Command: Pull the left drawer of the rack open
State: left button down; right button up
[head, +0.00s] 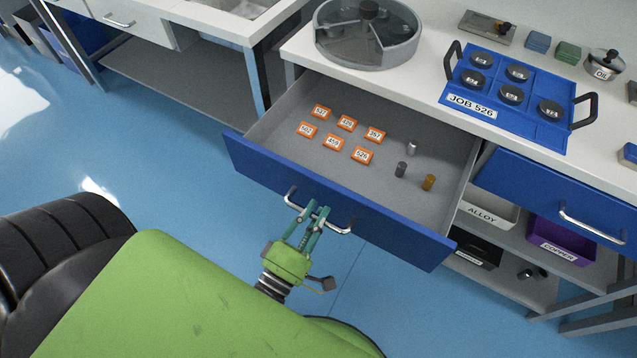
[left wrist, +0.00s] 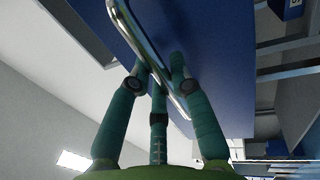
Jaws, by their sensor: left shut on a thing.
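The left drawer (head: 340,200) of the rack has a blue front and a grey inside, and it stands pulled well out from under the white worktop. Several orange numbered tags (head: 333,142) and three small cylinders (head: 401,169) lie in it. My left gripper (head: 311,212) is shut on the drawer's silver handle (head: 339,227), in front of the blue face. In the left wrist view its teal fingers (left wrist: 160,75) close around the handle bar (left wrist: 138,40). My right gripper is not in view.
A blue tray (head: 470,122) marked JOB 526 and a round divided container (head: 368,50) stand on the worktop. The right drawer (head: 560,200) is shut above bins marked ALLOY (head: 487,211) and COPPER (head: 562,240). Blue floor lies clear in front at left.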

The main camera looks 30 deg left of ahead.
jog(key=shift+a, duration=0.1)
pick_arm(q)
jog(key=c, duration=1.1)
grip_release()
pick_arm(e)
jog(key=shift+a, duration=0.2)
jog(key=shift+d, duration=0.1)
pick_arm(q)
jog(key=s+f, duration=0.2)
jog(key=s, duration=0.9)
jog(key=shift+s+a+f, duration=0.15)
jog(key=shift+s+a, duration=0.05)
jog(key=shift+s, duration=0.2)
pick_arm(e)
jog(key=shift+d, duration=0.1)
